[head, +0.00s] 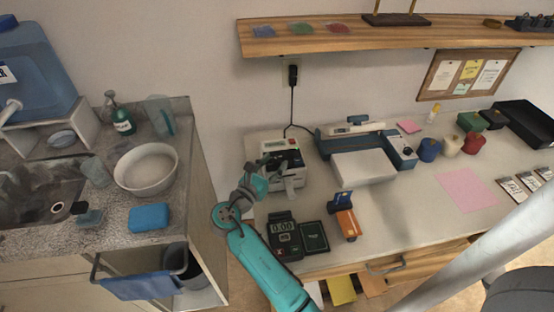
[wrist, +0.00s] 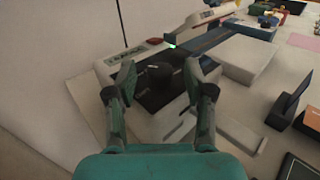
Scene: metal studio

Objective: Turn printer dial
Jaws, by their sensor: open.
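The printer (head: 281,146) is a small white machine with a dark top, near the left end of the desk. In the wrist view the white printer body (wrist: 110,65) fills the middle, with a green label and a red button. Its round black dial (wrist: 158,75) stands up from the dark panel. My gripper (wrist: 160,82) is open, with one finger on each side of the dial. I cannot tell whether either finger touches it. In the head view my arm reaches up from the bottom to the printer's front left, and the dial is not clear there.
A card reader (head: 283,228) and a dark card stand in front of the printer. An orange and blue item (head: 346,222) is to their right. A blue-and-white machine with a paper tray (head: 364,167) stands right of the printer. A shelf (head: 400,38) runs above.

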